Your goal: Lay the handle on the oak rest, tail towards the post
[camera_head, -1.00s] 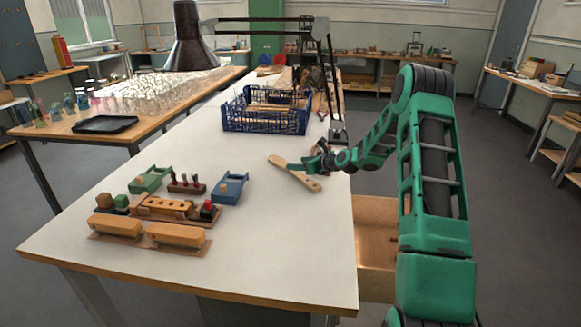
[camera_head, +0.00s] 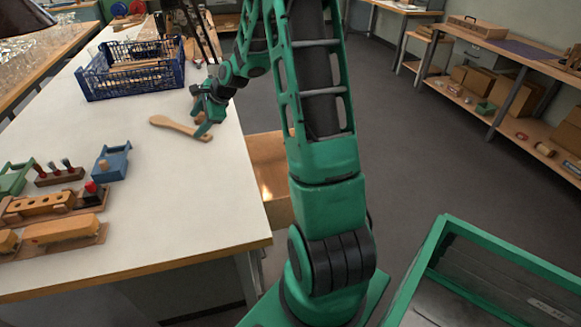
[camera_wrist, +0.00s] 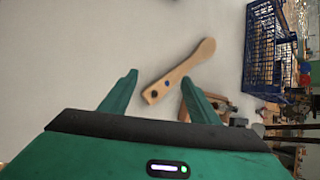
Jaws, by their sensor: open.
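The handle is a flat, pale wooden paddle (camera_head: 178,126) with one broad rounded end, lying on the white table. In the wrist view the handle (camera_wrist: 182,70) lies slantwise, its narrower end with dark holes between and beyond my fingertips, its broad end up and right. My gripper (camera_head: 203,117) is over the holed end, its fingers apart with nothing held. In the wrist view my gripper (camera_wrist: 158,80) shows both green fingers spread. A small wooden piece (camera_wrist: 218,106) lies partly behind the right finger; I cannot tell whether it is the oak rest. No post is clearly recognizable.
A blue wire crate (camera_head: 135,70) stands farther back on the white table (camera_head: 165,205). Wooden blocks (camera_head: 62,230), a blue tray (camera_head: 112,162) and a small rack (camera_head: 60,174) stand at the left. The table between them and the handle is clear.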

